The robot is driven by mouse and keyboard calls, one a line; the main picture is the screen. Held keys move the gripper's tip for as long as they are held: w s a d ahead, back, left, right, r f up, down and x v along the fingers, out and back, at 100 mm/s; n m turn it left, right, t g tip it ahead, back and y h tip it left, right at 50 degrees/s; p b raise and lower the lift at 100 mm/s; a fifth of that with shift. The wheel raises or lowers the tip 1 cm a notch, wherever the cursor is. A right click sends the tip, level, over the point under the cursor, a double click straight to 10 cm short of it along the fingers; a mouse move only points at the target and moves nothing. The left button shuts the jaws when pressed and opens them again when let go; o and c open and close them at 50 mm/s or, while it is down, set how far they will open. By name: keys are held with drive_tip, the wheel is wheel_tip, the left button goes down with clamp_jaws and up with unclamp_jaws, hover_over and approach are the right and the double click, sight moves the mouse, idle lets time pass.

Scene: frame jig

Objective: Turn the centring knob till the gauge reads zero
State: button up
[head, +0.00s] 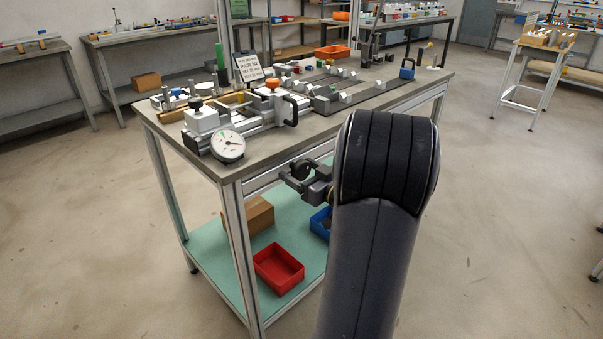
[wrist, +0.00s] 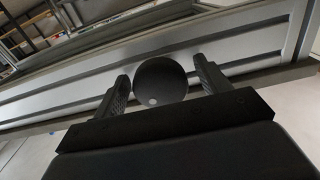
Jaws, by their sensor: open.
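A black round knob (wrist: 160,82) shows in the wrist view in front of the bench's metal rail. My gripper (wrist: 161,69) is open, with one finger on each side of the knob. Small gaps seem to show beside it; I cannot tell whether either finger touches it. In the head view my gripper (head: 292,178) is just off the bench's front side, below the top, and the knob cannot be told apart clearly from it.
The bench top (head: 345,118) carries a metal jig (head: 245,115) with an orange knob (head: 273,84), a sign (head: 249,67) and several blocks. A red bin (head: 279,269) and a cardboard box (head: 257,215) sit on the lower shelf.

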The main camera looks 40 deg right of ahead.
drive_tip(key=shift+c, duration=0.4)
drive_tip(key=c, duration=0.9)
drive_tip(key=shift+o, duration=0.2)
drive_tip(key=shift+n, duration=0.3)
drive_tip(key=n+b, duration=0.3)
drive_tip(key=shift+d+f+n, duration=0.1)
drive_tip(key=shift+f+n, duration=0.1)
drive_tip(key=shift+n, duration=0.1)
drive_tip(key=n+b, duration=0.3)
drive_tip(key=n, duration=0.1)
drive_tip(key=n+b, duration=0.4)
drive_tip(key=n, duration=0.1)
drive_tip(key=shift+n, duration=0.4)
drive_tip(key=shift+d+r+n+b, duration=0.1)
drive_tip(key=shift+r+n+b, duration=0.1)
drive_tip(key=shift+n+b, duration=1.5)
drive_tip(key=shift+n, duration=0.5)
